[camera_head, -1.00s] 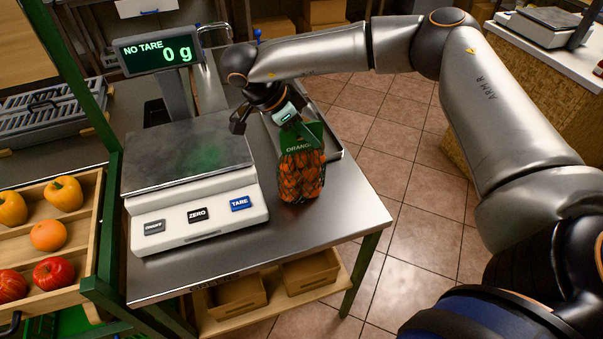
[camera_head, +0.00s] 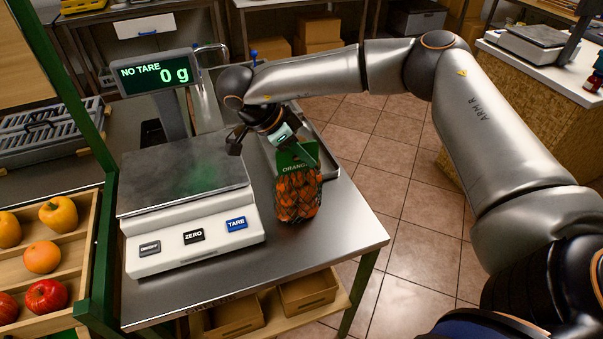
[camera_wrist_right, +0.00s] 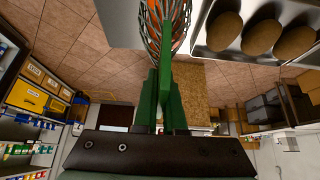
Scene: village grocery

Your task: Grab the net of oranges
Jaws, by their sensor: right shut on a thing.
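The net of oranges (camera_head: 298,197) is an orange bundle in dark mesh with a green label card at its top. It is upright at the right part of the steel counter, right of the scale; I cannot tell if its base touches the counter. My right gripper (camera_head: 289,148) is above it, shut on the green top. In the right wrist view, the green pieces of the gripper (camera_wrist_right: 161,85) come together below the net (camera_wrist_right: 167,25), which shows only in part at the top edge. My left gripper is not in view.
A scale (camera_head: 190,235) reading 0 g stands just left of the net. A metal tray (camera_head: 327,165) lies behind the net; the wrist view shows brown rounded items in it. A produce crate (camera_head: 82,262) is at the left. Open tiled floor lies right of the counter.

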